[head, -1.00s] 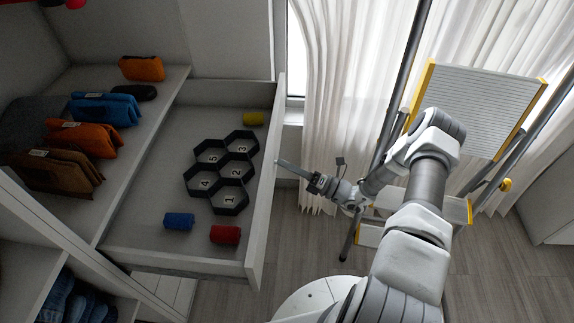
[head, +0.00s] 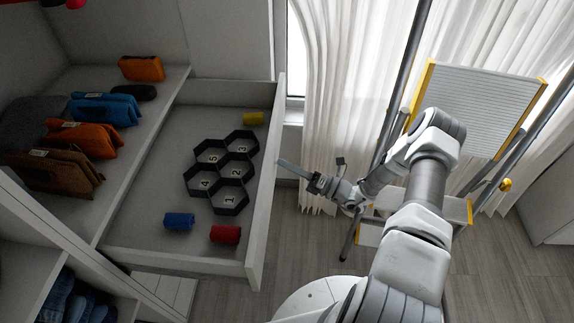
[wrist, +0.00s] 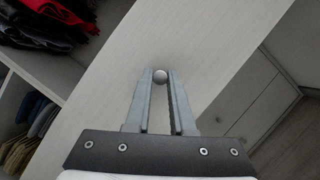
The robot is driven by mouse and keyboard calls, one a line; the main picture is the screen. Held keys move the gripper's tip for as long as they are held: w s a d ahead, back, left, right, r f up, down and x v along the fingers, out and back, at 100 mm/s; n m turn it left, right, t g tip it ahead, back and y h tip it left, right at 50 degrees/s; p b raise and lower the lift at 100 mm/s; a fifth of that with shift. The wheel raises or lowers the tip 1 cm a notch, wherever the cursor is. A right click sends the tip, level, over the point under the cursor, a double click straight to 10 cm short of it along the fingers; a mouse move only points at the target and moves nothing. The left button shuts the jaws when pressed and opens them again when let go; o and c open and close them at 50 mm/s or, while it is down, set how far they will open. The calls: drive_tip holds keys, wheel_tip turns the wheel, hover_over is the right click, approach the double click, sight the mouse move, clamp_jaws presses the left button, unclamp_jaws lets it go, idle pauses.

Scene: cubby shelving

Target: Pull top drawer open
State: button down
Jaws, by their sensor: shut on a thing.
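The top drawer (head: 268,195) is a pale grey box and is pulled well out from the shelving in the head view. Its front panel fills the middle of the wrist view (wrist: 195,45). A small round knob (wrist: 160,76) sits on that panel. My gripper (wrist: 160,82) is shut on the knob, with one finger on each side of it. In the head view my gripper (head: 282,164) reaches the outer face of the drawer front, and the knob is hidden there.
The drawer holds a black hexagon organizer (head: 220,172) and yellow (head: 253,118), blue (head: 179,221) and red (head: 225,234) rolls. Pouches, one orange (head: 141,68), lie on the shelf at left. A yellow-edged stepladder (head: 475,100) stands behind my arm by the curtain (head: 340,90).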

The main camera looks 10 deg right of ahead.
drive_tip(key=d, duration=0.1)
drive_tip(key=s+d, duration=0.1)
drive_tip(key=d, duration=0.2)
drive_tip(key=shift+s+d+b, duration=0.3)
drive_tip(key=shift+d+b, duration=0.05)
drive_tip(key=shift+d, duration=0.05)
drive_tip(key=c, duration=0.8)
unclamp_jaws()
drive_tip(key=shift+a, duration=0.1)
drive_tip(key=p+v, duration=0.1)
drive_tip(key=v, duration=1.6)
drive_tip(key=shift+s+f, duration=0.1)
drive_tip(key=shift+f, duration=0.05)
